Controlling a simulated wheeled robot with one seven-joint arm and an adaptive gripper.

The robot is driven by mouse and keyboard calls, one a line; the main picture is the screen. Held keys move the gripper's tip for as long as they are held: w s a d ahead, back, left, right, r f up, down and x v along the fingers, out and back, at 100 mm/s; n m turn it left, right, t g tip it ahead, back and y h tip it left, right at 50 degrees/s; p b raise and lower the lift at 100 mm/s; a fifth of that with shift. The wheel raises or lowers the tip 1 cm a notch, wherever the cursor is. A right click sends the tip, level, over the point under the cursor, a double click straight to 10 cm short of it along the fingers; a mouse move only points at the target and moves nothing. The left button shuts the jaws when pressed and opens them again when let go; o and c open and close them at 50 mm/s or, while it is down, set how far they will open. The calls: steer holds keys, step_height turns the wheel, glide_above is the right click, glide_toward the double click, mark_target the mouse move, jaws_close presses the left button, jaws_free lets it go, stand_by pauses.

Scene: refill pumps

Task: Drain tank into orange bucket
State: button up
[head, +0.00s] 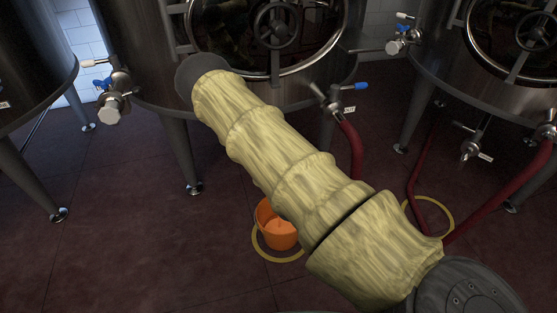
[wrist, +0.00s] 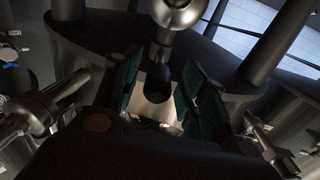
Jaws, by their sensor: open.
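The orange bucket (head: 280,238) stands on the floor inside a yellow ring, its right edge close to my arm, in the head view. The middle steel tank (head: 135,35) rises behind it, with a round hatch and a low outlet valve (head: 336,101) that has a blue handle and a dark red hose (head: 352,148). The hose's lower part goes behind my arm. In the wrist view my gripper (wrist: 160,85) is open, with dark green pads apart on both sides. A shiny steel fitting (wrist: 177,12) shows just beyond the fingers; I cannot tell which valve it belongs to.
Another valve (head: 114,92) with white and blue handles sits at left between tanks. A left tank (head: 30,60) and a right tank (head: 470,85) flank the middle one on legs. A second yellow ring (head: 450,212) and red hoses lie at right. Floor at lower left is clear.

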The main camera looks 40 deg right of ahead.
steer(key=shift+s, duration=0.1)
steer(key=v, duration=1.2)
steer(key=s+a+f+n+g+y, duration=0.1)
steer(key=s+a+f+g+y, duration=0.1)
steer(key=s+a+f+g, duration=0.35)
steer(key=s+a+f+g+y, duration=0.2)
steer(key=s+f+g, duration=0.2)
steer(key=s+f, duration=0.35)
steer(key=s+a+f+n+g+y, duration=0.1)
steer(key=s+a+n+g+y, duration=0.1)
steer(key=s+a+g, duration=0.5)
steer(key=s+a+f+n+y, duration=0.15)
steer(key=s+a, duration=0.25)
steer(key=s, duration=0.6)
step_height(320, 180, up, 22)
steer(key=p, duration=2.2)
steer(key=shift+f, duration=0.15)
steer(key=shift+w+a, duration=0.15)
steer(key=shift+w, duration=0.05)
